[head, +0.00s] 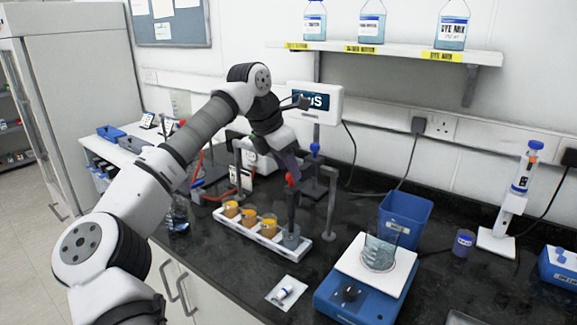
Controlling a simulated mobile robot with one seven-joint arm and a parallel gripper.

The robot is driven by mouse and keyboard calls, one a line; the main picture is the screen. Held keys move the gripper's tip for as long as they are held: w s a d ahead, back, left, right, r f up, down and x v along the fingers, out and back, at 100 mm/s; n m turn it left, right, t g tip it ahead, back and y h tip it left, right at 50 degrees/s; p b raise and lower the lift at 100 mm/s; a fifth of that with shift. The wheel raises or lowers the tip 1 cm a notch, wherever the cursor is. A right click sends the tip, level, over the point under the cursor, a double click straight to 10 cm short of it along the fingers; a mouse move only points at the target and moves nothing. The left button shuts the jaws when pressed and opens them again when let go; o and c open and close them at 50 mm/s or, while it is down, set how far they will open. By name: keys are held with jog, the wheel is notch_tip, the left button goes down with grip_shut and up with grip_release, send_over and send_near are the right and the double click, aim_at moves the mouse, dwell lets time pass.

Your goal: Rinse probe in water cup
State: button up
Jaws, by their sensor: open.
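A slim probe (291,205) with a red part near its top stands upright, and its lower end reaches the grey cup (291,237) at the right end of a white tray. Whether its tip is inside that cup is too small to tell. My gripper (287,165) points down just above the red part. It is open, but its fingers are small and dark, and I cannot see whether they touch the probe. A clear glass beaker (379,252) with liquid stands on a white plate over a blue unit. No cup has a readable water label.
The white tray (262,238) also holds several amber cups. A grey stand (330,200) and a wall display (315,102) are close to my gripper. A blue bin (405,217) stands behind the beaker. A small white pad (286,292) lies in front.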

jog(key=shift+x, duration=0.8)
grip_shut()
